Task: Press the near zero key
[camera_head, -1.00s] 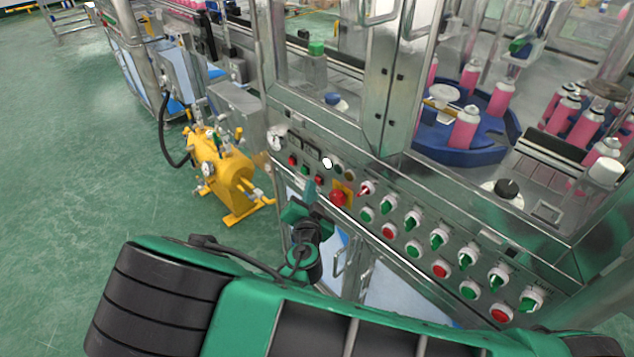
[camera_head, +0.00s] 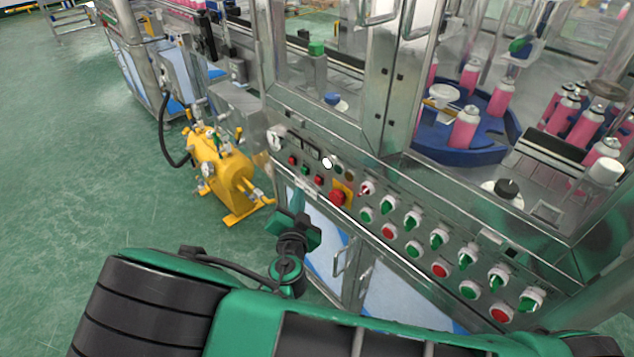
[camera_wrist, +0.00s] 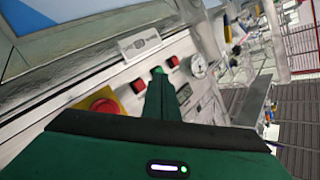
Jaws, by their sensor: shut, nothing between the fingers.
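The control panel's small keys form a short row in the head view: a red key (camera_head: 292,160), a green key (camera_head: 305,170) and another red key (camera_head: 318,181). No label can be read, so I cannot tell which is the near zero key. My gripper (camera_head: 303,216) is below and left of the row, apart from it. In the wrist view, my shut, empty gripper (camera_wrist: 160,80) points toward the panel, its tips overlapping the green key (camera_wrist: 158,69). One red key (camera_wrist: 138,86) shows left of the tips and the other red key (camera_wrist: 173,62) to the right.
A red emergency stop (camera_head: 338,198) on a yellow plate sits right of the keys. A round gauge (camera_wrist: 198,66) is beyond them. Several knobs and buttons continue to the right. A yellow tank (camera_head: 228,175) stands on the floor at left. Cabinet door handles (camera_head: 338,262) stick out below.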

